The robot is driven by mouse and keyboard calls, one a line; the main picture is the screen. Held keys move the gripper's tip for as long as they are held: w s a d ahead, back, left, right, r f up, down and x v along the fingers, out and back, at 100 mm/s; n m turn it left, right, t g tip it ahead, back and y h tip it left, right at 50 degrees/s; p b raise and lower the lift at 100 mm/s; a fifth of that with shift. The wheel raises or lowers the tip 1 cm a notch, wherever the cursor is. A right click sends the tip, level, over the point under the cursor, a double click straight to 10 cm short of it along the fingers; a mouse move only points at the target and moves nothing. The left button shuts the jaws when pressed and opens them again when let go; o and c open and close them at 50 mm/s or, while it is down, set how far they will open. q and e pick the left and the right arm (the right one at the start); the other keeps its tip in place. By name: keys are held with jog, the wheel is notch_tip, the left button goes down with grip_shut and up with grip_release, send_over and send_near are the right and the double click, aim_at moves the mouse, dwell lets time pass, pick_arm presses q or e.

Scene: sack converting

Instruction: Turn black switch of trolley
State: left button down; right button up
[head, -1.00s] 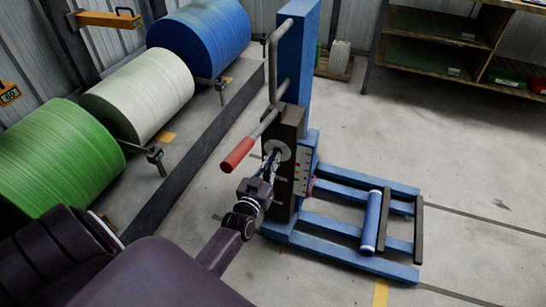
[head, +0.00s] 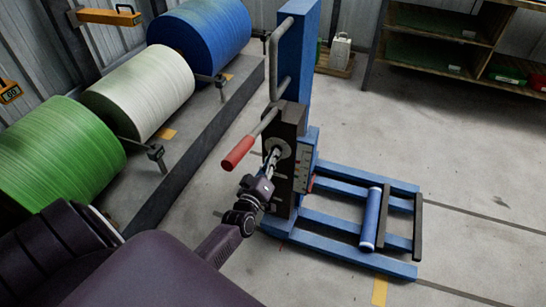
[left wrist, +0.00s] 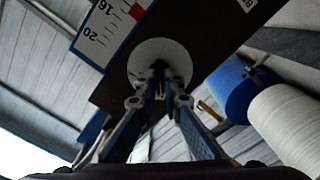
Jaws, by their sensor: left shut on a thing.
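The blue trolley (head: 297,55) stands upright in the middle of the head view, with a dark box (head: 286,185) on its mast. A round grey plate (head: 284,146) is on the face of that box, and it also shows in the left wrist view (left wrist: 174,47). My left gripper (head: 272,158) reaches up to this plate. In the left wrist view my two fingers (left wrist: 159,80) come together on the small black switch (left wrist: 158,66) at the plate's centre. The fingers hide most of the switch, so its angle cannot be told. My right gripper is not in view.
A lever with a red grip (head: 238,153) sticks out left of the box, just above my left gripper. Green (head: 50,150), white (head: 140,92) and blue rolls (head: 200,35) line the left. The trolley's low blue legs (head: 345,258) spread right; open floor lies beyond.

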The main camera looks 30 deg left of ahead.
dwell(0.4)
pick_arm(q)
jog(key=c, duration=2.1)
grip_release()
jog(key=v, duration=1.2)
jog(key=shift+f, duration=0.1)
